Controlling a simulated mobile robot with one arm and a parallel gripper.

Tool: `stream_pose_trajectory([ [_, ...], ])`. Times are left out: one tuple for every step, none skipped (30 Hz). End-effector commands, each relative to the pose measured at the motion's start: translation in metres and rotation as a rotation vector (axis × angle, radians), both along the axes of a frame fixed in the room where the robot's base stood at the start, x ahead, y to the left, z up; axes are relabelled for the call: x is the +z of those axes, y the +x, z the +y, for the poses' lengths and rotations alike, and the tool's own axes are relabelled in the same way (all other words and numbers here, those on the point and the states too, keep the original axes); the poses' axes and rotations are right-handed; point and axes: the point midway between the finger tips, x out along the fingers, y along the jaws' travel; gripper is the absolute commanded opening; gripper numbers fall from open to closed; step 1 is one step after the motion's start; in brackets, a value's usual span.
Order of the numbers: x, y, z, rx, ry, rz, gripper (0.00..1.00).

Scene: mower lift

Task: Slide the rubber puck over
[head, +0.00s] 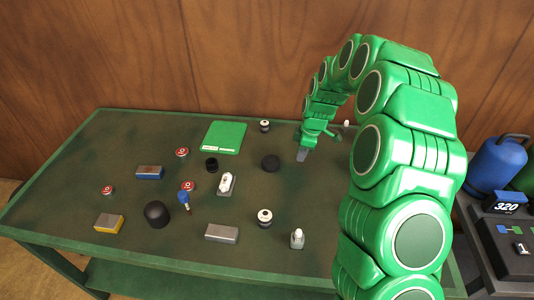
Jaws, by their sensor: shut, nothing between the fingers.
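A shorter black cylinder (211,164) and a black dome (157,212) also stand on the table to the left.
Red discs (182,152), metal blocks (222,233), a white-topped piece (227,183), a blue-topped piece (184,198) and black-and-white knobs (265,217) are scattered around. The strip between puck and gripper is clear. Blue tank (497,163) stands at right.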

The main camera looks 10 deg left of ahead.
Motion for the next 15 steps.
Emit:
stream_pose_trajectory([
  [-0.006,0.003,0.000,0.010,-0.001,-0.001,0.00],
  [-0.008,0.004,0.001,0.016,-0.002,-0.002,0.00],
  [-0.010,0.006,0.001,0.023,-0.002,-0.004,0.00],
  [-0.011,0.007,0.001,0.025,-0.002,-0.005,0.00],
  [-0.012,0.007,0.001,0.028,-0.002,-0.006,0.00],
  [-0.012,0.008,0.003,0.030,-0.002,-0.007,0.00],
  [-0.012,0.008,0.004,0.031,-0.002,-0.008,0.00],
  [-0.012,0.008,0.006,0.031,-0.002,-0.008,0.00],
  [-0.012,0.008,0.009,0.032,-0.002,-0.009,0.00],
  [-0.012,0.008,0.012,0.032,-0.002,-0.009,0.00],
  [-0.012,0.008,0.016,0.032,-0.002,-0.009,0.00],
  [-0.012,0.008,0.021,0.031,-0.001,-0.009,0.00],
  [-0.012,0.008,0.025,0.031,-0.002,-0.009,0.00],
  [-0.012,0.008,0.029,0.031,-0.002,-0.009,0.00],
  [-0.012,0.009,0.036,0.031,-0.002,-0.009,0.00],
])
